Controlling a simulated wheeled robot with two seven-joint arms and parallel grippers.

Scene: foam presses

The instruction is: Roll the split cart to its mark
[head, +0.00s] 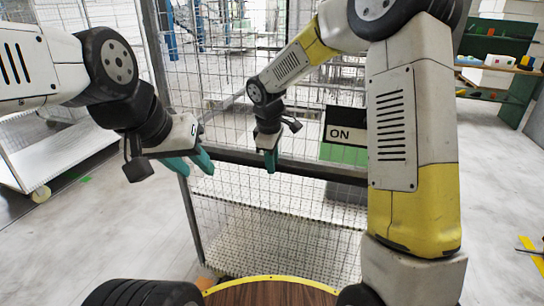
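A tall wire-mesh cage cart (285,205) stands straight ahead, with a grey post at its left and a dark crossbar (325,170) at mid height. I take it to be the split cart. My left gripper (192,164) is at the cart's left post, with its teal fingers apart and nothing seen between them. My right gripper (271,160) points down in front of the mesh, close to the crossbar. Its fingers overlap in this view, so its opening and any contact with the bar are unclear. No floor mark can be tied to the cart for sure.
A low white cart (60,150) stands at left, near a green floor patch (85,179). Yellow markings (529,252) lie at far right. Shelves with small items (495,60) stand at back right.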

